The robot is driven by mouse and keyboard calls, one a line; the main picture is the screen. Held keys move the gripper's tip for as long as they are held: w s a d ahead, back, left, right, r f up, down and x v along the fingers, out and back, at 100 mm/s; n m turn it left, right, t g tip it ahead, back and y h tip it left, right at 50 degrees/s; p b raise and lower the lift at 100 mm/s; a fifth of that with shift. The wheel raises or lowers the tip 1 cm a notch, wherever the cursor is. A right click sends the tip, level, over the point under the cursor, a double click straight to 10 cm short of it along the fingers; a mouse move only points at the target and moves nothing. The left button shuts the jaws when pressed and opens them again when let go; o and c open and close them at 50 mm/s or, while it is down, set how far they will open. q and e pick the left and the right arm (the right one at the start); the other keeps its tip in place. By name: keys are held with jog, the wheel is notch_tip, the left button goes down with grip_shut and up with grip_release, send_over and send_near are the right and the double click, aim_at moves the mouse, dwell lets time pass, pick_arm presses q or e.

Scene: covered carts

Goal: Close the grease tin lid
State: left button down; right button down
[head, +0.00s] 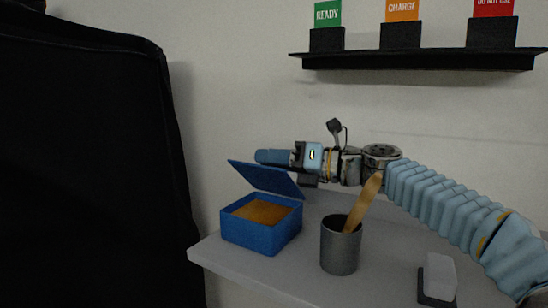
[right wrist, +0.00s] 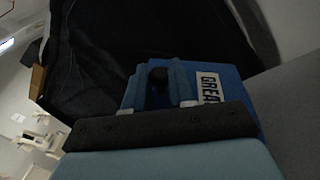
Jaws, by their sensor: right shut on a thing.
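The blue grease tin (head: 249,235) stands on the grey shelf top with brown-orange grease (head: 262,212) inside. Its blue lid (head: 265,178) is raised and tilted, open above the tin's back edge. My right gripper (head: 272,157) reaches in from the right behind the lid's upper part. In the right wrist view, the gripper's blue fingers (right wrist: 158,85) are shut on the lid, with a dark piece between them. The lid's outer face shows a white label (right wrist: 209,86) reading "GREA", the rest cut off. My left gripper is not in view.
A grey cup (head: 340,250) with a wooden stick (head: 364,200) stands right of the tin, in front of my right arm. A white and dark block (head: 438,278) lies further right. A black covered cart (head: 90,150) fills the left. A sign shelf (head: 420,60) hangs above.

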jog(key=s+f+n, duration=0.1)
jog(key=a+f+n, duration=0.1)
jog(key=shift+s+a+n+h, duration=0.15)
jog(key=shift+s+n+h, duration=0.15)
jog(key=shift+s, duration=0.1)
jog(key=shift+s+a+f+n+h+b, duration=0.25)
jog(key=shift+s+f+n+b, duration=0.2)
jog(key=shift+n, duration=0.25)
jog(key=shift+s+a+f+n+h+b, duration=0.15)
jog(key=shift+s+a+f+n+b, duration=0.15)
jog(key=shift+f+n, duration=0.3)
jog(key=shift+r, duration=0.1)
jog(key=c, duration=1)
grip_release()
jog(key=shift+o, duration=0.2)
jog(key=s+r+p, duration=0.1)
jog(key=s+r, duration=1.2)
jog(key=s, duration=0.1)
jog(key=shift+a+p, duration=0.25)
jog(key=shift+p, duration=0.05)
